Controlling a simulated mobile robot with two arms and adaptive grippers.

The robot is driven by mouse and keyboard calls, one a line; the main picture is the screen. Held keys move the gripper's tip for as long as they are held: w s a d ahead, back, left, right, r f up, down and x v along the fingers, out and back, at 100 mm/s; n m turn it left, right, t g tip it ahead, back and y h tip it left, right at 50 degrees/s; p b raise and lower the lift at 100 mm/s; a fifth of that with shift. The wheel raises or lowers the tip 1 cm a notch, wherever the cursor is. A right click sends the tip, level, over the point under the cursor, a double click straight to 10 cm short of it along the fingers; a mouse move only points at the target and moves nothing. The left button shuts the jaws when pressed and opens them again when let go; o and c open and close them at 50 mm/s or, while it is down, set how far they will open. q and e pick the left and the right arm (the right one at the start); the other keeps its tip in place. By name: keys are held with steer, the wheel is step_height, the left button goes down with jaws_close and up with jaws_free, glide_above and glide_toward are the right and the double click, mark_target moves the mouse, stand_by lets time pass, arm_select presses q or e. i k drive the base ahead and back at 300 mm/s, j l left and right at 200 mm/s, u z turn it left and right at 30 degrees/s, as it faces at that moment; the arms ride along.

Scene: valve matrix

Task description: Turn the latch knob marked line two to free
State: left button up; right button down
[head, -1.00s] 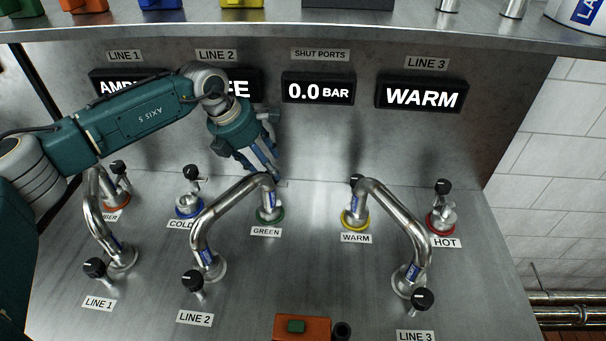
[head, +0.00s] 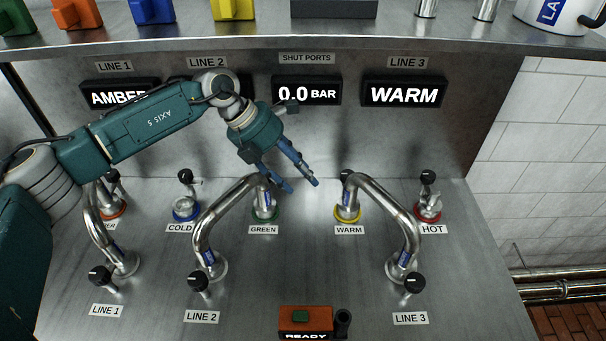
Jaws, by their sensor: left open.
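The line two latch knob (head: 197,281) is a black knob on a short stem at the front of the panel, behind the LINE 2 label (head: 202,317). It stands beside the foot of a bent steel pipe (head: 210,215) that runs to the green-ringed port (head: 265,213). My left gripper (head: 302,185) is open and empty, with two blue fingers apart. It hangs right of the pipe's upper bend, behind and to the right of the knob. Whether it touches the pipe I cannot tell. My arm hides the LINE 2 display. My right gripper is out of view.
Similar knobs stand at LINE 1 (head: 100,275) and LINE 3 (head: 414,282). Another bent pipe (head: 390,205) joins the warm port to line 3. An orange box (head: 305,318) reads READY at the front. The panel's middle is clear. A shelf (head: 400,33) overhangs the back.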

mark_target(198, 282)
steer(key=k, duration=2)
